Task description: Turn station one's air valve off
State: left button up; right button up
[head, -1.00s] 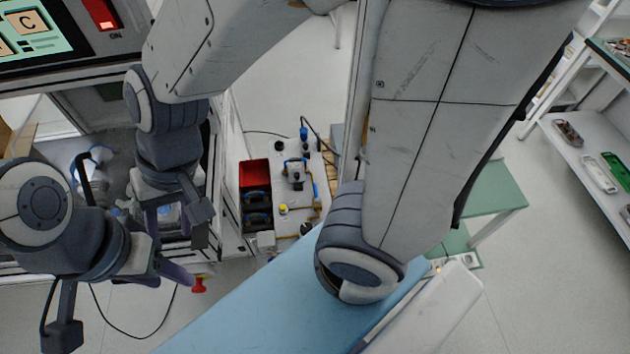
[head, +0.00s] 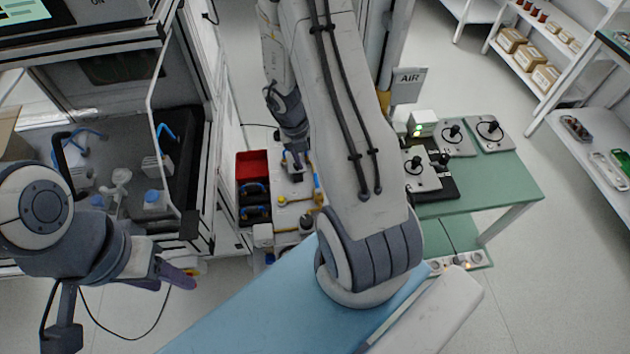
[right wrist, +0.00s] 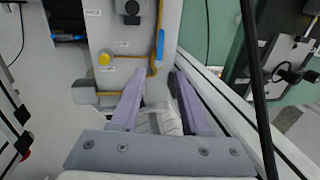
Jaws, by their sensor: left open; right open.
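My right gripper (head: 297,165) is over the white board (head: 294,215) in the head view, mostly behind its own arm. In the right wrist view its two purple fingers (right wrist: 155,82) are apart with nothing gripped. That view shows the board's panel (right wrist: 125,30) with a yellow knob (right wrist: 104,57), yellow-brown piping and a blue lever-like part (right wrist: 161,45) just beyond the fingertips. The labels are too small to read, so I cannot tell for sure which part is the valve. My left gripper (head: 180,274) is open and empty at lower left.
An AIR sign (head: 408,82) stands behind the green table (head: 500,188), which holds several grey units with black levers (head: 453,135). A red bin (head: 252,165) is left of the board. An open cabinet (head: 100,160) is at left. A blue surface (head: 250,310) lies in front.

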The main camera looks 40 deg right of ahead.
jog(key=f+b, duration=0.1)
jog(key=f, duration=0.2)
jog(key=d+f+b, duration=0.1)
jog(key=f+b, duration=0.1)
jog(key=f, duration=0.1)
jog(key=s+f+b, duration=0.1)
jog(key=f, duration=0.3)
jog(key=shift+d, duration=0.3)
grip_shut()
